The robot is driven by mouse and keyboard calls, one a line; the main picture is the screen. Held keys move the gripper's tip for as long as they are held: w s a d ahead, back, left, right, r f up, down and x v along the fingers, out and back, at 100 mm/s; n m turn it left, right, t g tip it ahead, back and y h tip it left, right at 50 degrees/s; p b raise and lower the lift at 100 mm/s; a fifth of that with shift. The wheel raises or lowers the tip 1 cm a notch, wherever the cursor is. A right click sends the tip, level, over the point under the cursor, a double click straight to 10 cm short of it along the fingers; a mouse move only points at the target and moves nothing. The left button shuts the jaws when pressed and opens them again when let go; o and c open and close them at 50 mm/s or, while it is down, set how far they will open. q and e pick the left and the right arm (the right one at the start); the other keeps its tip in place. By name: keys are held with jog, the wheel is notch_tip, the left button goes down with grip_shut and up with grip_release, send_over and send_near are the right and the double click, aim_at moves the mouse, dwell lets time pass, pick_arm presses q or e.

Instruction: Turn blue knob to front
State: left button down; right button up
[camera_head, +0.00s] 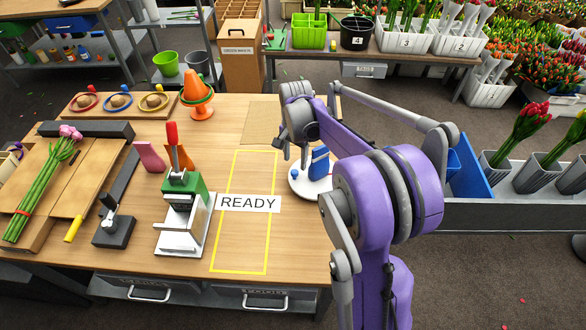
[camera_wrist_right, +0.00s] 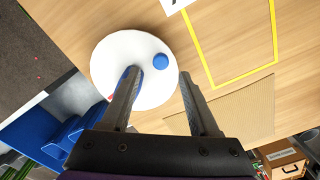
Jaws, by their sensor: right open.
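The blue knob (camera_wrist_right: 160,62) sits near the rim of a round white base (camera_wrist_right: 105,60). In the head view the knob (camera_head: 294,173) is on the left part of the white base (camera_head: 312,190), which stands right of the READY label. A blue and white upright part (camera_head: 320,163) rises from the base, partly hidden by my arm. My right gripper (camera_wrist_right: 158,80) is open and empty above the base. In the wrist view the knob shows between the fingertips, slightly beyond them, and the left finger overlaps the blue upright. Contact cannot be told. My left gripper is not in view.
A yellow outline with a READY label (camera_head: 248,203) lies left of the base. A green and white press (camera_head: 184,210) stands further left. A tan mat (camera_head: 262,122) lies behind. The outlined table area is mostly clear.

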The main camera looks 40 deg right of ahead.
aim_at(295, 171)
notch_tip(295, 171, down, 5)
jog(key=shift+f, duration=0.1)
dwell(0.3)
grip_shut()
dwell(1.3)
